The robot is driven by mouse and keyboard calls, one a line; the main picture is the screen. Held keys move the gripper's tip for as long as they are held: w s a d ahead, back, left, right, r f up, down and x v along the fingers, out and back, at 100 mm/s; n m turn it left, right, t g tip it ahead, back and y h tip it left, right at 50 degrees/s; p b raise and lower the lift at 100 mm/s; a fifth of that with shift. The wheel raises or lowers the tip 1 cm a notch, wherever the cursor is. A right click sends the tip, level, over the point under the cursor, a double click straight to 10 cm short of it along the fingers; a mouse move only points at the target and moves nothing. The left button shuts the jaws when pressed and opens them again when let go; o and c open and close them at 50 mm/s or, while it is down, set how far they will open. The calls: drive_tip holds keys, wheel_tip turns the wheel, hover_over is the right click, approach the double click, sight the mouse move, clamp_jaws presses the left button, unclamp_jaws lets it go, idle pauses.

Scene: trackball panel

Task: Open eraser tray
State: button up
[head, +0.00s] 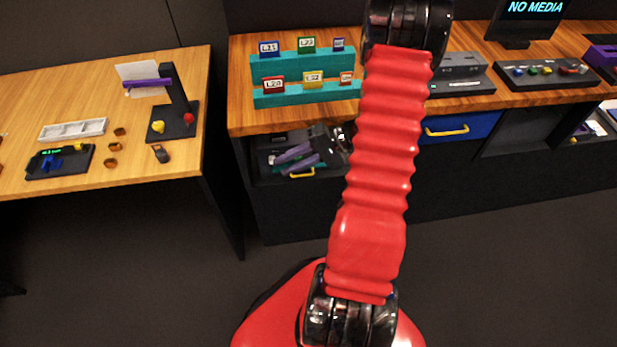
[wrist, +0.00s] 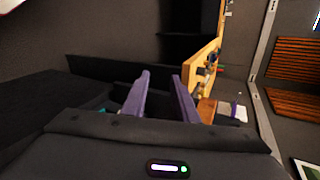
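My gripper (head: 280,163) is low in front of the main desk's left under-section, its purple fingers pointing left. In the wrist view the two purple fingers (wrist: 161,76) stand apart with nothing between them. A yellow handle (head: 302,173) shows just below the fingers; its drawer front is mostly hidden behind my gripper. To the right, a blue drawer front (head: 480,125) with a yellow handle (head: 447,130) sits under the desktop. No label names the eraser tray, so I cannot tell which one it is. Contact between fingers and handle is not visible.
The main desk (head: 240,118) carries a teal rack (head: 305,97) of label cards, a grey device (head: 465,75) and a button panel (head: 545,74). A side table (head: 60,185) stands left, with a gap between. The front floor is clear.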

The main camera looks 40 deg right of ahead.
drive_tip(key=s+d+f+m+t+h, duration=0.3)
drive_tip(key=d+f, duration=0.4)
drive_tip(key=f, duration=0.3)
drive_tip(key=s+d+f+m+t+h, duration=0.4)
drive_tip(key=s+d+f+m+t, duration=0.1)
drive_tip(key=f, duration=0.5)
drive_tip(key=shift+s+d+f+m+t, duration=0.25)
drive_tip(key=shift+s+d+t, duration=0.2)
drive_tip(key=shift+d, duration=0.7)
drive_tip(key=shift+w, duration=0.1)
drive_tip(key=x, duration=1.3)
drive_tip(key=shift+w+a, duration=0.1)
drive_tip(key=shift+w, duration=0.15)
drive_tip(key=shift+c, duration=0.2)
clamp_jaws()
drive_tip(key=shift+f, duration=0.1)
